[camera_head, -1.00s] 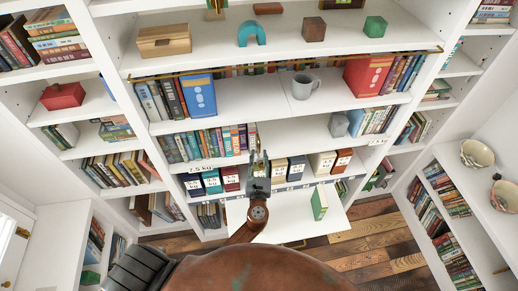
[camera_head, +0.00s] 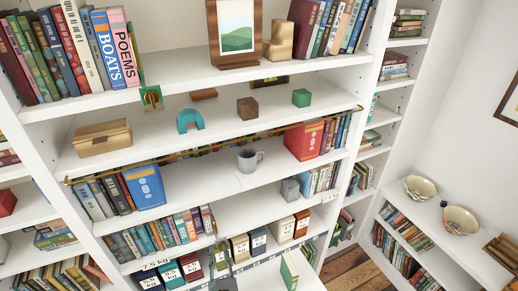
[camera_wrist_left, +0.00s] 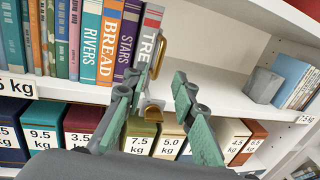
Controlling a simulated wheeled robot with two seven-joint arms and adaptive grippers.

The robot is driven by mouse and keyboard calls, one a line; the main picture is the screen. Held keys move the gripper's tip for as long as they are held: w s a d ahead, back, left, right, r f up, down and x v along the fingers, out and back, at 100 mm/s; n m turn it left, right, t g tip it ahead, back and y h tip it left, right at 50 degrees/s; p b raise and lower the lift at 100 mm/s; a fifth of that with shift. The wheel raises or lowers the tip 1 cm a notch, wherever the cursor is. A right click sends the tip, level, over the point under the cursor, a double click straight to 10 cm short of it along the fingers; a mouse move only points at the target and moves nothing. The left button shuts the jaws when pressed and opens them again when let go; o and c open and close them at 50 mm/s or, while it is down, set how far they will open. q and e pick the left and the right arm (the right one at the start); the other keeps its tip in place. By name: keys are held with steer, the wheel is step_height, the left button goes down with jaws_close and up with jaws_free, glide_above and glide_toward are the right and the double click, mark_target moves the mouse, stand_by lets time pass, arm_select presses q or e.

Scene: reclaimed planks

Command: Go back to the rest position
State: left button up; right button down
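My left gripper (camera_head: 221,262) shows at the bottom of the head view, in front of the shelf with the weight-labelled boxes. In the left wrist view its two fingers (camera_wrist_left: 154,88) are spread apart, and no object is held between them. Behind the fingers are a brass loop (camera_wrist_left: 160,52), a row of books (camera_wrist_left: 90,45) and labelled boxes (camera_wrist_left: 80,128) below. Whether the brass loop touches a finger is unclear.
A white bookcase fills the head view. A grey mug (camera_head: 247,160), a blue book (camera_head: 144,188) and a red book (camera_head: 304,141) stand on a middle shelf. Two bowls (camera_head: 459,221) sit on a right-hand unit. Wooden floor (camera_head: 345,265) shows below.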

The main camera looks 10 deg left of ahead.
arm_select(q)
steer(key=s+a+f+n+g+y, duration=0.25)
steer(key=s+a+n+g, duration=0.3)
steer(key=a+n, duration=0.5)
steer(key=s+a+f+n+g+h, duration=0.25)
steer(key=s+f+n, duration=0.25)
steer(key=s+n, duration=0.3)
steer(key=s+a+f+n+g+h, duration=0.2)
steer(key=s+f+n+g+h, duration=0.15)
steer(key=s+n, duration=0.35)
steer(key=s+d+f+n+g+h, duration=0.1)
steer(key=s+d+f+n+h, duration=0.2)
steer(key=s+d+n, duration=0.35)
step_height(320, 180, down, 37)
steer(key=s+m+g+b, duration=0.2)
steer(key=b, duration=0.7)
steer(key=s+f+b, duration=0.3)
steer(key=s+f, duration=0.6)
steer(key=f, duration=0.3)
steer(key=s+f+b, duration=0.3)
steer(key=s+f, duration=0.7)
steer(key=f, duration=0.3)
steer(key=shift+s+d+g+h, duration=0.15)
steer(key=shift+s+g+h, duration=0.05)
steer(key=shift+g+h, duration=0.25)
